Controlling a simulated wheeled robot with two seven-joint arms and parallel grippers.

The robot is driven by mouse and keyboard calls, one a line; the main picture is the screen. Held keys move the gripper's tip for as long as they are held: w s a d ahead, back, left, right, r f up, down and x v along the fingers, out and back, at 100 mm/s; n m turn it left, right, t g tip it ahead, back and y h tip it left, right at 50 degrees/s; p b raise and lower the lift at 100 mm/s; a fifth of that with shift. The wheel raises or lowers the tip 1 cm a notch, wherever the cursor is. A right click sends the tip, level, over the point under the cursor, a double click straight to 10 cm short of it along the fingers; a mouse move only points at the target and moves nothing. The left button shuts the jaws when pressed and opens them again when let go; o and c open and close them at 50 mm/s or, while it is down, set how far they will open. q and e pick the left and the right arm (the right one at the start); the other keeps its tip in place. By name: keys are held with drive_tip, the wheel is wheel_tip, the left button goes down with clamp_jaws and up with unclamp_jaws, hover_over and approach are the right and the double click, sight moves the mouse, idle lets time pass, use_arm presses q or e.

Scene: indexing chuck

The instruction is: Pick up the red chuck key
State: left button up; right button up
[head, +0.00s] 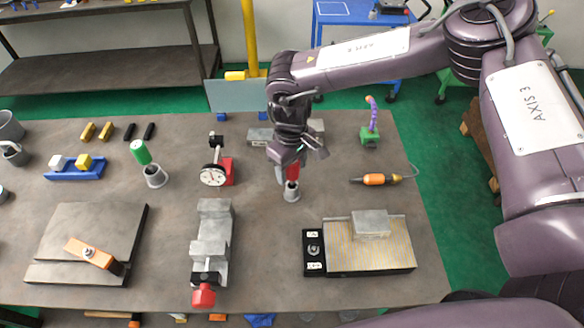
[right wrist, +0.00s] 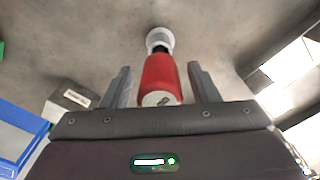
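The red chuck key (head: 292,173) stands upright in a small grey holder (head: 291,193) near the middle of the bench. My right gripper (head: 297,155) is right above it, pointing down, and partly hides the key. In the right wrist view the red handle (right wrist: 161,80) lies between the two fingers (right wrist: 162,85). A gap shows on each side of the handle, so the fingers are open around it and do not grip it. The holder's pale round rim (right wrist: 159,37) shows beyond the handle. My left gripper is not in view.
A green-handled tool (head: 140,152) stands in a similar holder (head: 156,176) to the left. A dial gauge (head: 213,174) with a red base, a grey vise (head: 211,240) with a red handle, and a ridged plate (head: 372,259) surround the key. Bare bench lies between them.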

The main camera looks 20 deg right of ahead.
drive_tip(key=c, duration=0.9)
drive_tip(key=shift+c, duration=0.5)
drive_tip(key=shift+r, duration=0.15)
